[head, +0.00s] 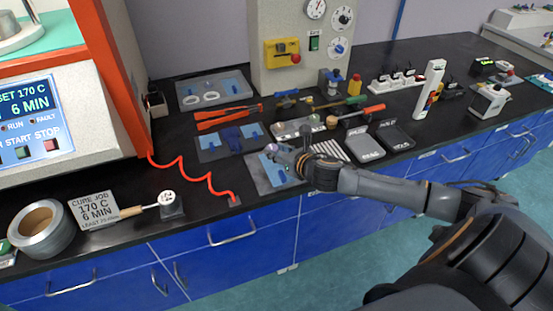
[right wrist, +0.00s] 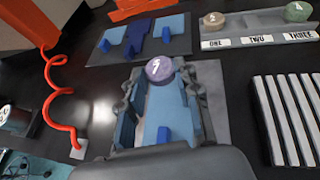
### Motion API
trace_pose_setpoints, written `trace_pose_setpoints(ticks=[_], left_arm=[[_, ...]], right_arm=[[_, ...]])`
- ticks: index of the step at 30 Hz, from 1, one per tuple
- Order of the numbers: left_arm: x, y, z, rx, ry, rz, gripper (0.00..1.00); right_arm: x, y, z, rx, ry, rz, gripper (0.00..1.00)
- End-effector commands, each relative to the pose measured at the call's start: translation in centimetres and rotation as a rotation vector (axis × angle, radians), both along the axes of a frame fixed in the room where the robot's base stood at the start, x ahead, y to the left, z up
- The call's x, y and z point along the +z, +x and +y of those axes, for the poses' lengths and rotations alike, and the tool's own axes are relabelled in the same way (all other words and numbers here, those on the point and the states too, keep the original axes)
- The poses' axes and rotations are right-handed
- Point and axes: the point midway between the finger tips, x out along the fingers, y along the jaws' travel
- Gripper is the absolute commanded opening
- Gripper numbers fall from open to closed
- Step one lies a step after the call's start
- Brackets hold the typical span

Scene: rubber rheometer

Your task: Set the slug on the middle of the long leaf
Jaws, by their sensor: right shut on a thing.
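The slug, a short purple disc with a white mark on top (right wrist: 160,69), is between the fingertips of my right gripper (right wrist: 160,75). In the head view, my right gripper (head: 278,151) and the slug (head: 271,147) are over a grey plate (head: 262,179). The long leaf looks to be the light-blue strip (right wrist: 162,103) on this plate, seen between my fingers with a dark-blue tab (right wrist: 165,134) on it. The slug hides the strip's far end. I cannot tell whether the slug touches the strip. My left gripper is out of view.
Behind is a second grey plate (right wrist: 178,46) with light-blue and dark-blue pieces. A rack (right wrist: 243,42) labelled ONE, TWO, THREE holds a beige disc (right wrist: 214,19) and a green disc (right wrist: 298,11). White strips (right wrist: 286,115) lie right; a red coiled cord (right wrist: 58,92) lies left.

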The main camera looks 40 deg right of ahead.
Motion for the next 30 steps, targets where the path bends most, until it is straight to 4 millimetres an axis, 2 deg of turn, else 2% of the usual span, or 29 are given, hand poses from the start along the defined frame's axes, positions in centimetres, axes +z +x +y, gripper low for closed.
trace_pose_setpoints(ticks=[5, 10, 22, 23, 26, 30], left_arm=[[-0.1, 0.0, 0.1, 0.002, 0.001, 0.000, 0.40], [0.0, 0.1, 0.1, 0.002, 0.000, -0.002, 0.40], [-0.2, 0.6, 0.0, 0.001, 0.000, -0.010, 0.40], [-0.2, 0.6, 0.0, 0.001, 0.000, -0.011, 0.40], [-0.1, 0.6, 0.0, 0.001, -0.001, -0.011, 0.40], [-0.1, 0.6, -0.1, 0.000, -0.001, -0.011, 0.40]], right_arm=[[-1.3, 1.0, -0.3, -0.001, 0.001, 0.000, 0.14], [-3.7, 0.8, -0.2, -0.002, 0.004, 0.002, 0.14], [-4.3, 0.8, -0.3, -0.001, -0.001, 0.000, 0.14], [-4.3, 0.8, -0.3, -0.001, -0.001, 0.000, 0.35], [-4.3, 0.8, -0.3, -0.001, -0.001, 0.000, 0.55], [-4.3, 0.8, -0.3, 0.000, -0.001, 0.000, 0.56]])
